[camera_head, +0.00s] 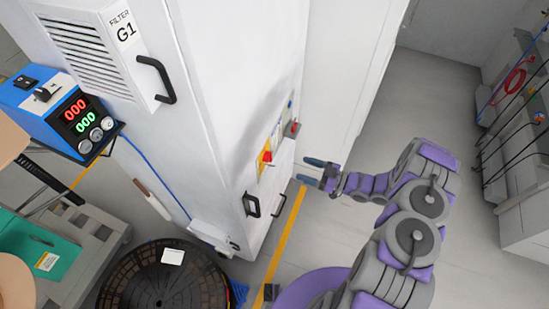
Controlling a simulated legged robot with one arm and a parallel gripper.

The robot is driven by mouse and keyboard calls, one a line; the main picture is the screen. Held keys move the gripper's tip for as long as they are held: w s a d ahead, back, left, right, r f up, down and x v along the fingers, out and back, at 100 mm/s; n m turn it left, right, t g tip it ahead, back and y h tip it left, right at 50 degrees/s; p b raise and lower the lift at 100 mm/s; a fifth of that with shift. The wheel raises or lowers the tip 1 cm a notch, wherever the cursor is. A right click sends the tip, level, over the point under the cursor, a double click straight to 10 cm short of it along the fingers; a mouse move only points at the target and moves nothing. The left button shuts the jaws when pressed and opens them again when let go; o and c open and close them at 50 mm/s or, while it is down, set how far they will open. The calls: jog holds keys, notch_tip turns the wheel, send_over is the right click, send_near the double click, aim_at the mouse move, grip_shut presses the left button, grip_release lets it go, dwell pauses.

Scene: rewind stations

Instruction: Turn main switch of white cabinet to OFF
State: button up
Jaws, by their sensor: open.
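The white cabinet (232,75) stands in the middle of the view, tilted in the picture. On its right-hand face is a main switch (266,156), a red knob on a yellow plate. I cannot tell the knob's exact position at this size. A smaller red part (295,127) sits to the right of it. My gripper (310,171) is open and empty, to the right of the switch and apart from it. Its blue-grey fingers point left toward the cabinet face. My purple and grey arm reaches in from the lower right.
A blue device (62,115) with red and green digits is at the left. A black spool (165,280) lies at the bottom. A rack with cables (520,120) stands at right. Grey floor between is clear.

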aim_at(269, 157)
jog(key=x, duration=1.2)
jog(key=shift+w+a+b, duration=0.15)
jog(key=shift+a+b, duration=0.2)
jog(key=shift+b, duration=0.05)
jog(key=c, duration=1.1)
